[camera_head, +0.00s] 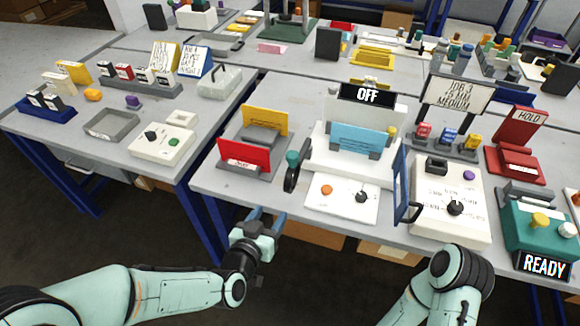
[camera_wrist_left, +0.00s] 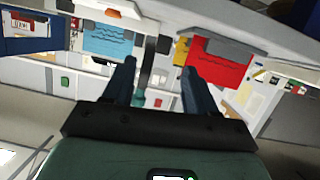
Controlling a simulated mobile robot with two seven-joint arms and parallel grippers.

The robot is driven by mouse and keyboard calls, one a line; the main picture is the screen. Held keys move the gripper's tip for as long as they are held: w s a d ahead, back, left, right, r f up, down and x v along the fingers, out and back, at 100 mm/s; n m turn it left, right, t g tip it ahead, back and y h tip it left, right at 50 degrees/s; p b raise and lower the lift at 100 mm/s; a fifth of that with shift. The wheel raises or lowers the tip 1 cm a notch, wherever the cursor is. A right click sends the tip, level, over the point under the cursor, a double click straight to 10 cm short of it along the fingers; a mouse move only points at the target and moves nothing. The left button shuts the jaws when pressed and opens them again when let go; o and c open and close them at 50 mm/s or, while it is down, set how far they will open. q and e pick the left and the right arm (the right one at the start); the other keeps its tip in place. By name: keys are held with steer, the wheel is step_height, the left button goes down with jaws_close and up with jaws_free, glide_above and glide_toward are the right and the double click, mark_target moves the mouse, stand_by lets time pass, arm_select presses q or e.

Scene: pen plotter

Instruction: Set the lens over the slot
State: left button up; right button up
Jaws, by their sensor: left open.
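A dark, narrow upright piece with a teal knob (camera_head: 292,157) stands at the left side of the white plotter (camera_head: 352,163); it may be the lens, but I cannot tell for sure. It also shows in the left wrist view (camera_wrist_left: 148,62), beyond the gap between the fingers. A slot is not clearly visible. A blue sheet (camera_head: 359,139) is on the plotter. My left gripper (camera_head: 266,214) is open and empty, in front of the table's edge and apart from everything. It also shows in the left wrist view (camera_wrist_left: 158,66). My right arm shows, but its gripper does not.
A rack with red (camera_head: 244,153) and yellow (camera_head: 266,121) cards stands left of the plotter. A white panel with knobs (camera_head: 341,198) lies in front. A blue upright frame (camera_head: 401,186) and a white control box (camera_head: 447,200) are to the right. Bare table lies left of the panel.

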mark_target(290, 159)
arm_select(q)
step_height(290, 159, up, 10)
steer(key=d+m+t+b, duration=0.1)
steer(key=t+b, duration=0.1)
steer(key=t, duration=0.1)
steer(key=shift+h, duration=0.4)
steer(key=x, duration=1.2)
steer(key=shift+w+d+r+p, duration=0.1)
steer(key=shift+w+d+p, duration=0.2)
steer(key=shift+p, duration=0.1)
arm_select(e)
step_height(290, 159, down, 2)
steer(key=shift+w+f, duration=0.1)
arm_select(q)
steer(key=shift+s, duration=0.1)
jaws_close()
